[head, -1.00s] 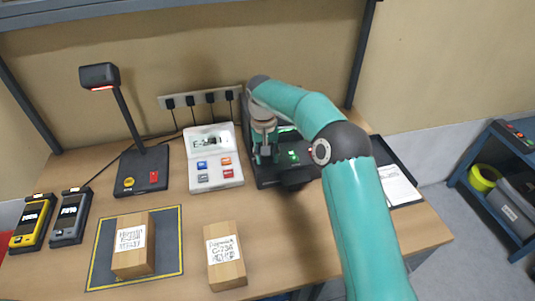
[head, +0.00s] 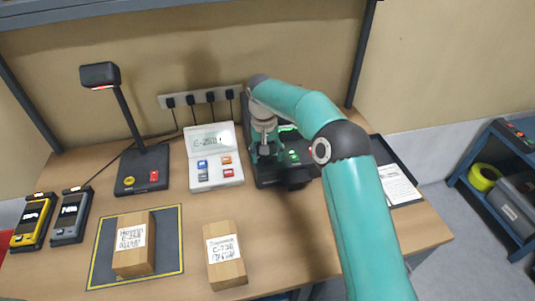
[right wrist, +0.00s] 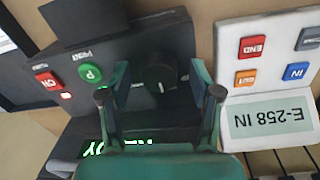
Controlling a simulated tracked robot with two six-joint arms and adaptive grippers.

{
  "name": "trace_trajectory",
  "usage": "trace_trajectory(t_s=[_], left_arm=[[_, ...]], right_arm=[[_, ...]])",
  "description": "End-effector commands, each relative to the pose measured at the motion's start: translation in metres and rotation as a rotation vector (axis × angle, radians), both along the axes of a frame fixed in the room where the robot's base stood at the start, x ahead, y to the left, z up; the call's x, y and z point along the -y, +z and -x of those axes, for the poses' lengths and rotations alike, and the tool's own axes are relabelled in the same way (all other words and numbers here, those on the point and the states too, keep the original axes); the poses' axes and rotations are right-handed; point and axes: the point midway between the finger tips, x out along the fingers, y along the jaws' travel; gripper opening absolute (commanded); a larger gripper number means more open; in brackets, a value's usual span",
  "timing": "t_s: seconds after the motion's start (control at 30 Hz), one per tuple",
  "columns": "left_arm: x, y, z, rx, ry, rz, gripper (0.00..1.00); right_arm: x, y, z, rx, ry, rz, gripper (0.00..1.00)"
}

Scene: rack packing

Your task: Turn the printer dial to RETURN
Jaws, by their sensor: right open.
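The black label printer (head: 266,180) stands at the back of the bench, partly hidden under my right arm. Its dark round dial (right wrist: 160,78) shows in the right wrist view, on the panel beside the green P button (right wrist: 90,73). My right gripper (right wrist: 160,93) is open, with one finger on either side of the dial; I cannot tell whether either finger touches it. In the head view the right gripper (head: 266,153) is over the printer and hides the dial. The dial's setting cannot be read. My left gripper is not in view.
A white button box (head: 214,158) with an E-258 IN display stands beside the printer. A lamp-like scanner (head: 141,172), two handheld devices, a wooden block on a mat (head: 168,275) and another block (head: 226,268) occupy the left and front. A dark tray with paper (head: 398,185) is at right.

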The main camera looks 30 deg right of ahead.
Motion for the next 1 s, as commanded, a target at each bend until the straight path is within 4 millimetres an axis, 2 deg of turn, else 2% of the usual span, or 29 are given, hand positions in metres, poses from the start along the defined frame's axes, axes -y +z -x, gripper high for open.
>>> trace_trajectory(t_s=[0.17, 0.27, 0.67, 1.0], left_arm=[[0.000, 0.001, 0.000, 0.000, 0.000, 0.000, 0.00], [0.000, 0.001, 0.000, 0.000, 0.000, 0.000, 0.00], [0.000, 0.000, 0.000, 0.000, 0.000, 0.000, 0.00], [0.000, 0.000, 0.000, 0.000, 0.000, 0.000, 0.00]], right_arm=[[0.000, 0.005, 0.000, 0.001, 0.000, 0.000, 0.63], [-0.001, 0.016, -0.001, 0.003, 0.000, 0.000, 0.63], [-0.005, 0.093, -0.003, 0.004, -0.001, 0.000, 0.63], [-0.006, 0.116, -0.004, 0.001, 0.000, 0.000, 0.63]])
